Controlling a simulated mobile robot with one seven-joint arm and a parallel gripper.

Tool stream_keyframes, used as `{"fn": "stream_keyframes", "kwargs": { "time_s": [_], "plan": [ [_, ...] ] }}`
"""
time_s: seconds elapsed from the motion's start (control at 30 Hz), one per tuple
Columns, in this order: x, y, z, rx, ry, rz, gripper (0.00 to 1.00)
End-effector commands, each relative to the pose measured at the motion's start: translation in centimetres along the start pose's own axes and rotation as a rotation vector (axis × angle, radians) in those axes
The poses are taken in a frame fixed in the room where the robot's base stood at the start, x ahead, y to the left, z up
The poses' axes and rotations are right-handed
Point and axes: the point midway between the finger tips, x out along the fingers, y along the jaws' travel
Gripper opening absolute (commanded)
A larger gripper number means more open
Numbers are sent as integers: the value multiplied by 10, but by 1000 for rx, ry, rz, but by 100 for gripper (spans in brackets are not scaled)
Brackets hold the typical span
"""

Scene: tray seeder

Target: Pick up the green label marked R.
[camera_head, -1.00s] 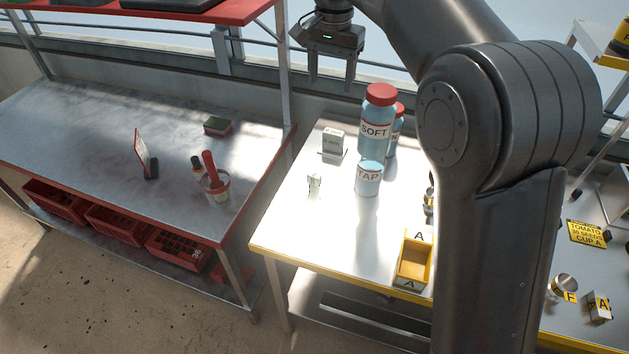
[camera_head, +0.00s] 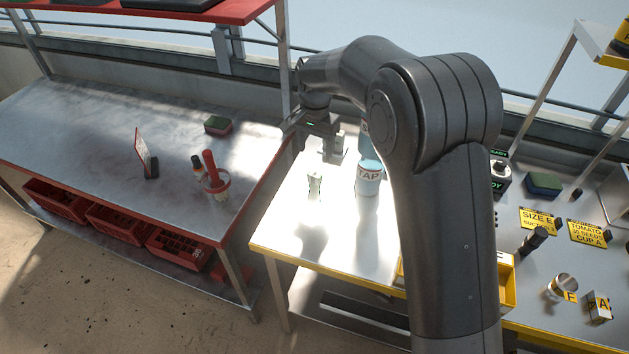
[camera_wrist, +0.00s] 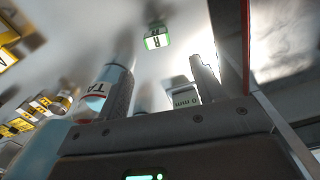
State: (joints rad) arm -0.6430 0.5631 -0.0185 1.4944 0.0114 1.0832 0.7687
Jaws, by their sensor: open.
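The small green-edged label (camera_head: 314,184) stands on the white table, left of the TAP jar (camera_head: 368,178). In the wrist view the label (camera_wrist: 157,38) shows its green border and dark lettering, too blurred to read surely. My gripper (camera_head: 314,132) is above the table's left back part, behind and above the label and apart from it. In the wrist view my gripper (camera_wrist: 160,80) has its fingers spread with nothing held, and the label lies beyond the gap between them. The TAP jar (camera_wrist: 100,90) is partly behind the left finger.
A small white gauge (camera_wrist: 185,96) stands close to the right finger. A blue bottle (camera_head: 365,140) is mostly hidden by my arm. The red-edged bench (camera_head: 120,120) lies left across a gap.

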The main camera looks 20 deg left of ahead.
Motion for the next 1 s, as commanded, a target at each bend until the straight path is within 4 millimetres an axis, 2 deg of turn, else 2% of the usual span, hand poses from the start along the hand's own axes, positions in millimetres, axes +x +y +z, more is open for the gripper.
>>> {"fn": "stream_keyframes", "kwargs": {
  "time_s": [0.2,0.43,0.7,1.0],
  "plan": [
    [35,1,1,0,-3,3,62],
    [52,1,4,-1,-2,2,62],
    [89,3,9,0,-2,2,62],
    [95,2,9,0,0,1,62]
  ]
}}
